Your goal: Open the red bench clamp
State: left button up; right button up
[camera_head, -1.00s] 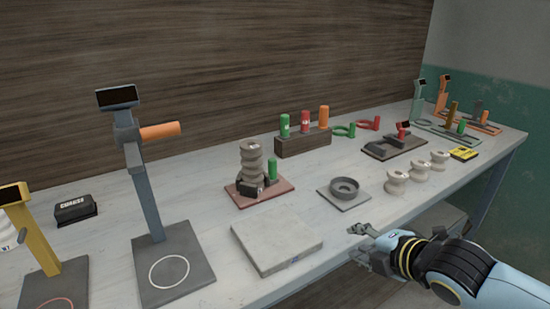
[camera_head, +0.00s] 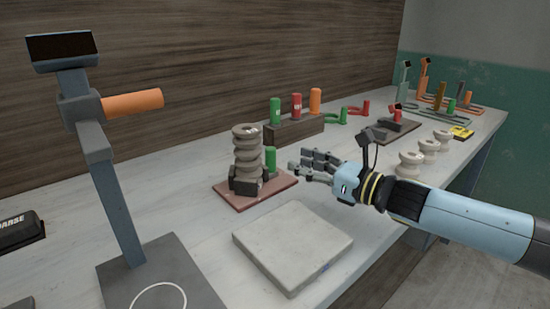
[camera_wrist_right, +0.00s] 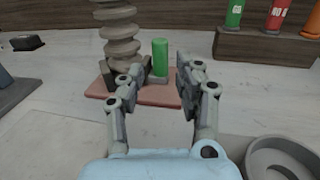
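The red bench clamp (camera_head: 284,190) has a flat reddish base on the table, dark jaw blocks (camera_head: 246,184) and an upright green handle (camera_head: 270,160). A ribbed beige column (camera_head: 247,150) stands between the jaws. My right gripper (camera_head: 304,168) is just right of the clamp in the head view, fingers pointing at it. In the right wrist view my right gripper (camera_wrist_right: 159,72) is open and empty. The green handle (camera_wrist_right: 160,58) shows between and beyond its fingers, apart from them. My left gripper is not in view.
A pale slab (camera_head: 292,246) lies in front of the clamp. A wooden block (camera_head: 294,131) with green, red and orange cylinders stands behind. A grey stand (camera_head: 110,190) with an orange handle is left. Beige spools (camera_head: 410,162) and a dark red-handled fixture (camera_head: 392,128) are right.

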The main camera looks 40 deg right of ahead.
aim_at(275, 152)
jog(key=x, duration=0.3)
jog(key=shift+r+p, duration=0.2)
jog(key=shift+p, duration=0.1)
jog(key=p+x, duration=0.1)
jog(key=x, duration=0.2)
jog(key=shift+w+f, duration=0.1)
jog(key=shift+w, duration=0.2)
jog(key=shift+w+a+f, duration=0.1)
jog(key=shift+w+a, duration=0.05)
jog(key=shift+w, duration=0.2)
grip_shut()
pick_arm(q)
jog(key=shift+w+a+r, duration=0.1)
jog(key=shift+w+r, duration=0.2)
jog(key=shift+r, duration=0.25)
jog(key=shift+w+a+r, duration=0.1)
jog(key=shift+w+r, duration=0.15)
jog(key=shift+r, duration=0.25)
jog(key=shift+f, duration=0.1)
